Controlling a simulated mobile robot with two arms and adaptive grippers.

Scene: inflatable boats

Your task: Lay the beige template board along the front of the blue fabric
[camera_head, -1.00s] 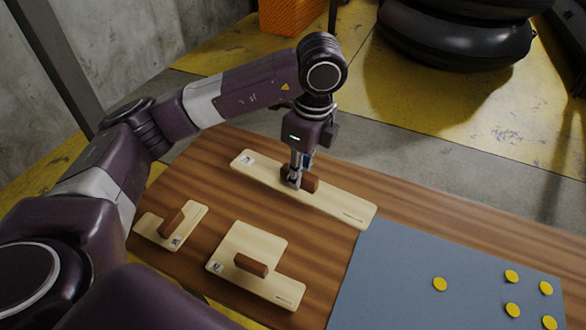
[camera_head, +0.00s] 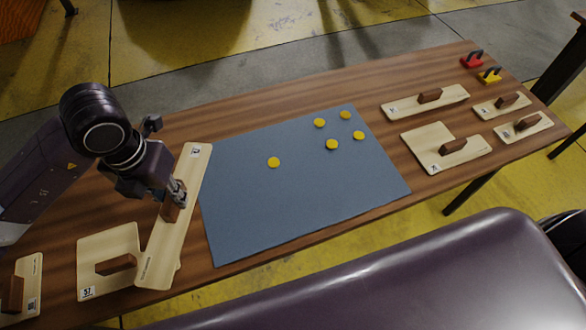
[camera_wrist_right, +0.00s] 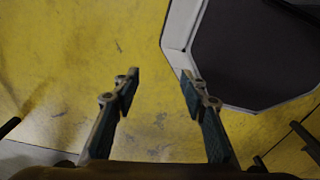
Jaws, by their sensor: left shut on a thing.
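The long beige template board (camera_head: 192,160) has a brown block handle, and my left gripper (camera_head: 176,198) is shut on that handle. The board is turned across the table, left of the blue fabric (camera_head: 290,205). Its near end overlaps an L-shaped board in the picture; the exact height above the table is hard to tell. The blue fabric lies flat on the brown table with several yellow discs on its farther part. My right gripper (camera_wrist_right: 160,82) is open and empty in the right wrist view, above yellow floor.
An L-shaped board (camera_head: 98,247) and a small board (camera_head: 33,275) lie at the table's left end. More boards, including a large one (camera_head: 420,140), lie right of the fabric. A red clamp (camera_head: 472,60) and yellow clamp (camera_head: 489,75) stand at the far right corner.

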